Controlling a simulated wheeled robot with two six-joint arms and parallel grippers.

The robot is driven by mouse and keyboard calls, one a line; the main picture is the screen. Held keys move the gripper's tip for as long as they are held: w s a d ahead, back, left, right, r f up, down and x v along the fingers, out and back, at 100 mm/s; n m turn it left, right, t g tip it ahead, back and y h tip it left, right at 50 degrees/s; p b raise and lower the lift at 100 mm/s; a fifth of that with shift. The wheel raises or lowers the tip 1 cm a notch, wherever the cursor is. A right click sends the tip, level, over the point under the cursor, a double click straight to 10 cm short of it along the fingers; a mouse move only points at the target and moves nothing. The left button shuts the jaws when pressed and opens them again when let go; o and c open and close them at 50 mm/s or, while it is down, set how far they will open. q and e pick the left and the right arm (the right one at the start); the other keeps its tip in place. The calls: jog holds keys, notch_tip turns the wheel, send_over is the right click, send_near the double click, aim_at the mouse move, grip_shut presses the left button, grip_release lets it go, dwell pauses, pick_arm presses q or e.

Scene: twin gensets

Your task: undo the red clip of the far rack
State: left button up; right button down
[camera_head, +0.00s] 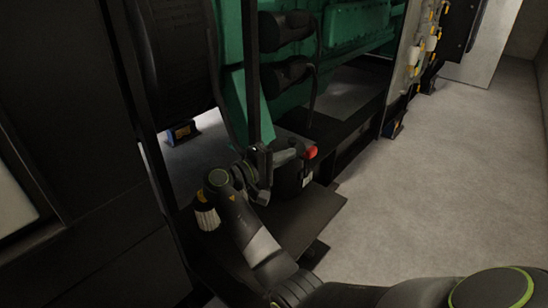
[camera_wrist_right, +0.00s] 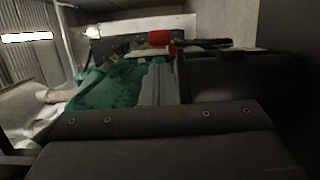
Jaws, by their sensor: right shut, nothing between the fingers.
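The red clip (camera_head: 311,152) shows as a small red piece at the top of a dark battery-like box (camera_head: 290,180), low beside the green genset. In the right wrist view the red clip (camera_wrist_right: 159,38) lies just beyond the fingertips, near the top middle. My right gripper (camera_head: 284,156) is shut and empty, its tips close to the clip on its left side in the head view. The shut grey fingers also fill the middle of the wrist view (camera_wrist_right: 154,84). I cannot tell whether they touch the clip. My left gripper is not in view.
The green engine (camera_head: 340,28) and its dark frame stand behind the box. A thin black upright (camera_head: 251,80) rises close behind my right gripper. A dark plate (camera_head: 305,220) lies beneath it. Dark cabinet panels (camera_head: 60,120) fill the left. The grey floor (camera_head: 440,170) at right is clear.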

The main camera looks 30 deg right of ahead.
aim_at(310, 157)
jog(key=d, duration=0.3)
jog(key=shift+w+d, duration=0.3)
jog(key=shift+d, duration=0.05)
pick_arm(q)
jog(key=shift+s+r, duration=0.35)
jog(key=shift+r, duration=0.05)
